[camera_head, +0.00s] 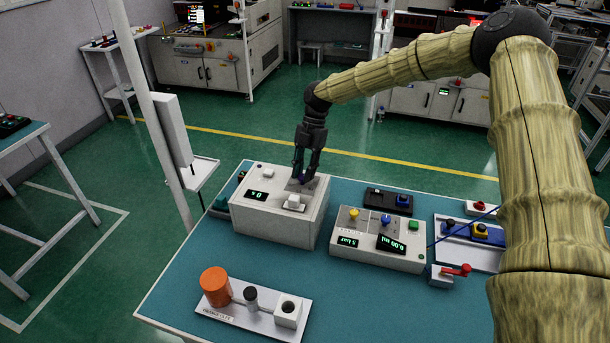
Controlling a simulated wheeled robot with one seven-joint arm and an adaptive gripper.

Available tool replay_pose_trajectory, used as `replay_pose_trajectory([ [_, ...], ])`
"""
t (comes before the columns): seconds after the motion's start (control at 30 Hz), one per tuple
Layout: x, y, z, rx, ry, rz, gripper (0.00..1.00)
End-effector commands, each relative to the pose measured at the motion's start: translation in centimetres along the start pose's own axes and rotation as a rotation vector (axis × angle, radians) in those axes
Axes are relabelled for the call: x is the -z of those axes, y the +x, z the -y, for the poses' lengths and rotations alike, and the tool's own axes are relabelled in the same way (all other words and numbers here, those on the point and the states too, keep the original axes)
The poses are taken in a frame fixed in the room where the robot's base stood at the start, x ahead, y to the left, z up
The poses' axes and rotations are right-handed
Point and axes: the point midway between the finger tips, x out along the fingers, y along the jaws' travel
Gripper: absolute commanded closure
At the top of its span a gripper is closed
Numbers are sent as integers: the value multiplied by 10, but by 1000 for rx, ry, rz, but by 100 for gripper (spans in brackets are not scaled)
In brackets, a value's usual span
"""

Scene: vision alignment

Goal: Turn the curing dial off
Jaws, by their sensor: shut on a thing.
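A light grey box (275,222) stands at the back left of the teal table, with a small green-lit display (257,196) on its sloped top. My gripper (303,178) points down at the right part of this top, over a small grey plate (310,186). Its fingers are shut on a small dark knob there, which appears to be the curing dial. The fingertips hide most of the knob, so its pointer and setting cannot be read. A pale block (293,202) sits just in front of the fingertips, and a white button (268,174) lies to their left.
A second control box (377,243) with yellow, blue and green controls stands to the right. A white plate (255,314) with an orange cylinder (215,286) lies at the front left. The table's (345,298) front middle is clear. A white post (150,110) rises behind its left side.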

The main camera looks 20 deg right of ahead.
Motion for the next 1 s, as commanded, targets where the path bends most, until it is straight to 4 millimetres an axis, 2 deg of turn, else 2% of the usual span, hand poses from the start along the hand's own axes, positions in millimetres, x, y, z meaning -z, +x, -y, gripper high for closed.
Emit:
replay_pose_trajectory([
  [0.5,0,0,-5,171,-410,3,99],
  [1.0,1,0,-6,240,-576,2,99],
])
